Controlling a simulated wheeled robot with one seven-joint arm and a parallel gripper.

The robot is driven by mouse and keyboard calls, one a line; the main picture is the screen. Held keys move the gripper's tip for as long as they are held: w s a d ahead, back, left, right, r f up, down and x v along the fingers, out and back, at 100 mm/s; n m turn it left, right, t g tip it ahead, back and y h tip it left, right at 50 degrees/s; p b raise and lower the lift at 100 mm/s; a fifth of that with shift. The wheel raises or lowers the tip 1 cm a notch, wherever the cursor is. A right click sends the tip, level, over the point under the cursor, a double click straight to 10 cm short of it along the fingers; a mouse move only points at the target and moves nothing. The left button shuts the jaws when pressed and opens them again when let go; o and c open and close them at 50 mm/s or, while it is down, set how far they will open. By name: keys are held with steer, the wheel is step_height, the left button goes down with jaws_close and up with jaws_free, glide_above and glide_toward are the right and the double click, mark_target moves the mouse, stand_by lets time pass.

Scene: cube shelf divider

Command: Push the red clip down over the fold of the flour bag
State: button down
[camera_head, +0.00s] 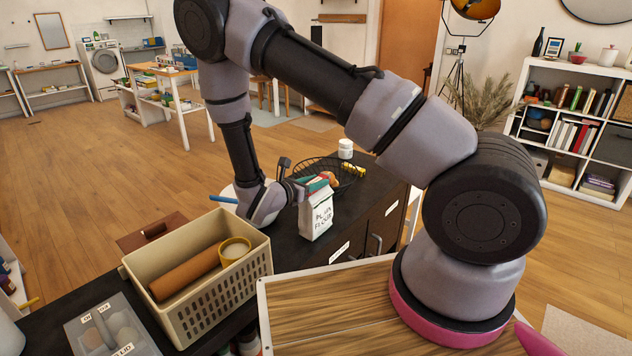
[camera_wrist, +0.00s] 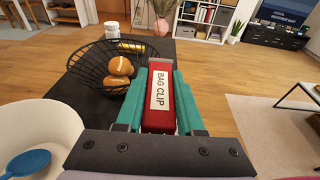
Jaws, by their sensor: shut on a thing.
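The red clip (camera_wrist: 158,100), labelled BAG CLIP, sits between the two teal fingers of my gripper (camera_wrist: 158,88) in the wrist view. My gripper is shut on it. In the head view my gripper (camera_head: 305,186) is at the top of the white flour bag (camera_head: 316,217), which stands upright on the dark counter. A little red shows at the bag's top. The fold is hidden by my gripper and the clip, so I cannot tell whether the clip is around the fold or only above it.
A black wire basket (camera_wrist: 88,72) with bread rolls (camera_wrist: 120,66) is just behind the bag. A white bowl (camera_wrist: 40,125) with a blue spoon (camera_wrist: 28,162) is beside my gripper. A cream crate (camera_head: 218,300) stands at the front left. A white jar (camera_head: 346,148) stands at the back.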

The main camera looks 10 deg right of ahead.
steer(key=shift+f, duration=0.3)
stand_by(0.8)
steer(key=shift+c, duration=2.2)
jaws_free()
steer(key=shift+a, duration=0.1)
steer(key=v, duration=1)
steer(key=shift+s+a, duration=0.2)
steer(key=shift+s, duration=0.05)
steer(key=shift+r, duration=0.15)
